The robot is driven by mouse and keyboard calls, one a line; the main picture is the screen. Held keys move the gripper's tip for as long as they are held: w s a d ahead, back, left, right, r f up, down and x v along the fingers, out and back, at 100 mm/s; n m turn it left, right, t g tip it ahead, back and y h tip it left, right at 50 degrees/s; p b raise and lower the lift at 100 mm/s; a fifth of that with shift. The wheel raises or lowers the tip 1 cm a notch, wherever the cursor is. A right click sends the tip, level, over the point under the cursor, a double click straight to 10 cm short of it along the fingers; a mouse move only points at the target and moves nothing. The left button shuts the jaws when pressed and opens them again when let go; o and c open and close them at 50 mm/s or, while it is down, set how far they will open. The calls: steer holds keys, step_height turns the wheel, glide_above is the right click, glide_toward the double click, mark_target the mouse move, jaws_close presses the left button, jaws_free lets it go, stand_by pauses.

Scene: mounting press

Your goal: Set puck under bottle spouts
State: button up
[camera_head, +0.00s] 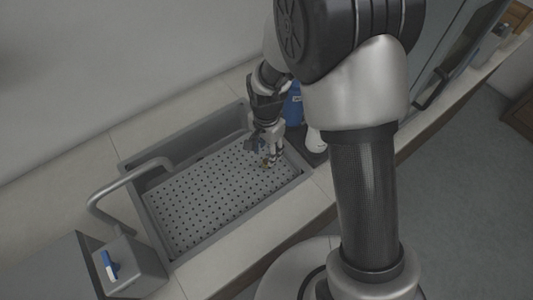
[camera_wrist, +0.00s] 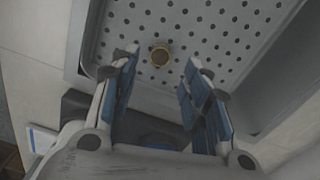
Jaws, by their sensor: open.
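The puck (camera_wrist: 160,55) is a small round piece with a brown top and a yellowish rim. It sits on the perforated tray (camera_wrist: 215,30), near its edge. In the head view only a small brown bit of it (camera_head: 265,162) shows by my fingertips. My gripper (camera_head: 268,157) points down over the right end of the tray. In the wrist view my gripper (camera_wrist: 160,62) is open, with the puck showing between its blue-padded fingertips. Whether the fingers are around it or above it is unclear. A blue bottle (camera_head: 293,108) and a white bottle (camera_head: 315,141) stand right of the tray; their spouts are not visible.
The tray lies in a grey sink (camera_head: 150,215) set in a pale counter. A bent faucet (camera_head: 120,186) reaches over its left end from a grey box (camera_head: 133,266). A glass-fronted machine (camera_head: 455,50) stands at the right. Most of the tray is clear.

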step_height(320, 180, up, 7)
steer(key=p, duration=0.1)
steer(key=shift+f+p, duration=0.15)
steer(key=shift+p, duration=0.2)
steer(key=s+d+r+n+t, duration=0.25)
steer(key=s+d+r, duration=0.25)
steer(key=r, duration=0.4)
steer(key=s+d+r+n+t, duration=0.1)
steer(key=s+d+r+n, duration=0.3)
steer(key=r, duration=0.6)
steer(key=s+d+r+n, duration=0.1)
steer(key=s, duration=0.4)
steer(key=s+d+r+n+t, duration=0.1)
steer(key=s+d, duration=0.1)
steer(key=s, duration=0.3)
steer(key=shift+s+d+r, duration=0.25)
steer(key=shift+s+d, duration=0.05)
steer(key=shift+s, duration=0.1)
